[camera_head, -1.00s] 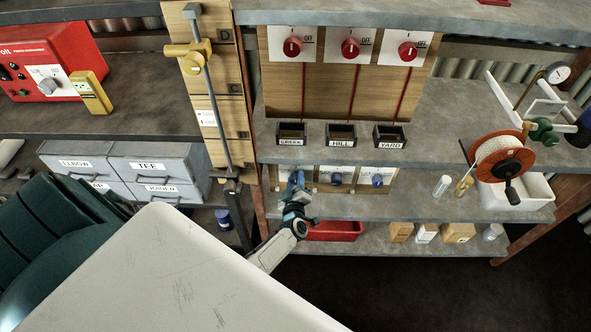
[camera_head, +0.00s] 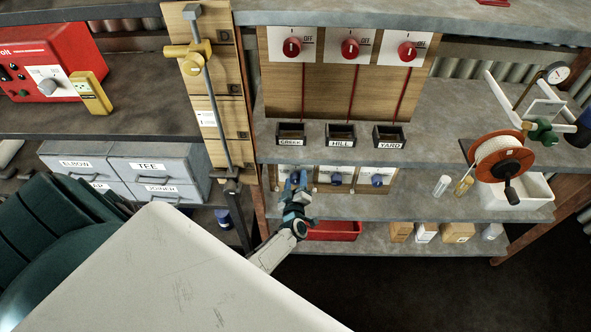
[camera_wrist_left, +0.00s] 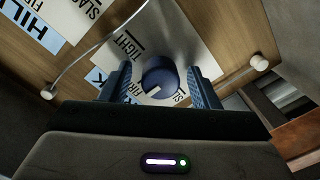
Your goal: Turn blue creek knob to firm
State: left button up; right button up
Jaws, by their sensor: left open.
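The blue creek knob (camera_wrist_left: 160,77) sits on a pale plate (camera_wrist_left: 186,40) on a wooden panel in the left wrist view. The plate's lettering includes TIGHT and, partly hidden, what looks like FIRM and SLACK. The knob's white pointer line slants toward the lower left of that picture. My left gripper (camera_wrist_left: 160,70) is open, with one blue finger on each side of the knob. I cannot tell whether either finger touches it. In the head view my left gripper (camera_head: 295,179) covers most of the left plate on the middle shelf. My right gripper is not in view.
Two more blue knobs, the middle one (camera_head: 336,179) and the right one (camera_head: 377,180), are beside it. Labelled bins, CREEK (camera_head: 291,134) among them, and red knobs are above. A red tray (camera_head: 333,231) is below. A thin pale wire (camera_wrist_left: 98,45) crosses the wrist view.

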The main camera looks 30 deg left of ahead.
pick_arm(q)
jog(key=v, duration=1)
jog(key=shift+s+d, duration=0.2)
jog(key=shift+s, duration=0.1)
jog(key=s+d+f+m+g+h, duration=0.25)
jog(key=s+f+m+h, duration=0.2)
jog(key=s+f, duration=0.5)
jog(key=s+d+f+m+g+h, duration=0.1)
jog(key=s+f+m+g+h, duration=0.4)
jog(key=f, duration=0.7)
jog(key=s+a+f+m+g, duration=0.1)
jog(key=s+f, duration=0.3)
jog(key=s, duration=0.5)
jog(key=s+a+f+m+g, duration=0.1)
jog(key=s+f+m+g, duration=0.2)
jog(key=s, duration=0.5)
jog(key=s+a+f+m+g, duration=0.1)
jog(key=s+f, duration=0.3)
jog(key=s, duration=0.5)
jog(key=shift+s+a+f+m+g+y, duration=0.35)
jog(key=shift+a+f+m+g+y, duration=0.1)
jog(key=shift+m+g, duration=0.2)
jog(key=shift+w+d, duration=0.1)
